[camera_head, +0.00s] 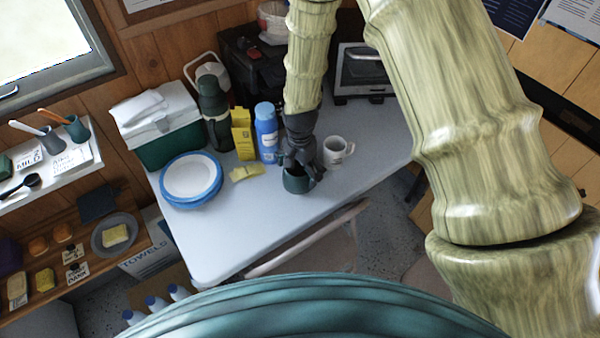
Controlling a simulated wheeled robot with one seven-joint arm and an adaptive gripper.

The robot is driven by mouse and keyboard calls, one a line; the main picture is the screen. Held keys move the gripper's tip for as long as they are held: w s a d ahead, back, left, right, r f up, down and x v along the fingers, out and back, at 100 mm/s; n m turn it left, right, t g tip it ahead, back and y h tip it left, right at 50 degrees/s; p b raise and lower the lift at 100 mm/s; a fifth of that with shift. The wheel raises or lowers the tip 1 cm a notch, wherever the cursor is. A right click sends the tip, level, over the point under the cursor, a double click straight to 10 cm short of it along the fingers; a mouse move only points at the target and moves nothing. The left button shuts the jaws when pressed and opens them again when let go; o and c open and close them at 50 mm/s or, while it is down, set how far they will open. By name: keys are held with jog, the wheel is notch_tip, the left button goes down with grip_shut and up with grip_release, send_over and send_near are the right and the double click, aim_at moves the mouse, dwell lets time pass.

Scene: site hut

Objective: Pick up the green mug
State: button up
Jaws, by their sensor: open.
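The green mug (295,184) stands on the light grey table (215,245), near its front edge. My gripper (299,168) is directly over the mug, pointing down, with its dark fingers at the mug's rim. The fingers overlap the mug in the picture, so I cannot tell whether they touch it or reach inside it. The gripper is open. The mug's upper part is partly hidden by the gripper.
A white mug (336,151) stands close to the right of my gripper. A blue bottle (266,135), a yellow carton (243,136), a yellow cloth (246,173) and plates (190,177) are to the left. A toaster oven (361,72) stands behind. The table's front left is clear.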

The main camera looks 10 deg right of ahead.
jog(key=shift+f, duration=0.65)
jog(key=c, duration=1.1)
jog(key=shift+o, duration=0.2)
jog(key=shift+r, duration=0.1)
